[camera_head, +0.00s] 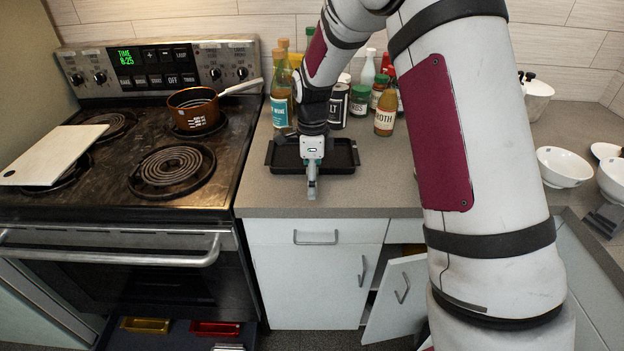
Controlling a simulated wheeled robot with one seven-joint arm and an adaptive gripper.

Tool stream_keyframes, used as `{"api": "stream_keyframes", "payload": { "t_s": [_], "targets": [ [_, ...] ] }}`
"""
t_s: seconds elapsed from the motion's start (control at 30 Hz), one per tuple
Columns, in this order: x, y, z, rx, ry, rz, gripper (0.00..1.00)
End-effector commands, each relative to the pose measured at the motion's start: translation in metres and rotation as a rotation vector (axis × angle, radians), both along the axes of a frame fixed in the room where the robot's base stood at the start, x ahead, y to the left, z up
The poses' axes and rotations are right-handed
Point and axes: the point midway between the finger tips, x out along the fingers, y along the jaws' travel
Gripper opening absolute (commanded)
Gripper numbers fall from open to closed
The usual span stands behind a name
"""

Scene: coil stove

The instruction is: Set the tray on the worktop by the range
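A dark rectangular tray (345,158) lies on, or just above, the grey worktop (270,196), just right of the range (100,190). It looks level and empty; I cannot tell whether its underside touches the surface. My gripper (312,186) points down at the middle of the tray's front rim and covers part of it. The fingers are seen edge-on, so I cannot tell whether they are open or closed on the rim.
Bottles and jars (360,98) stand behind the tray. A copper saucepan (196,108) sits on a back coil. A white board (52,155) lies over the left burners. White bowls (564,166) stand at right. A cabinet door (398,296) below hangs open.

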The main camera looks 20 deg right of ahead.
Motion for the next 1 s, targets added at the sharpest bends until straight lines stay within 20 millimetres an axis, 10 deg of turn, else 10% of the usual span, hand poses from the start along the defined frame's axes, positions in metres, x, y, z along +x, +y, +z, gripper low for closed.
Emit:
{"api": "stream_keyframes", "payload": {
  "t_s": [0.5,1.0],
  "targets": [
    [0.002,0.001,0.097,0.000,-0.005,0.002,1.00],
    [-0.024,0.000,0.144,-0.001,-0.040,0.154,1.00]
  ]
}}
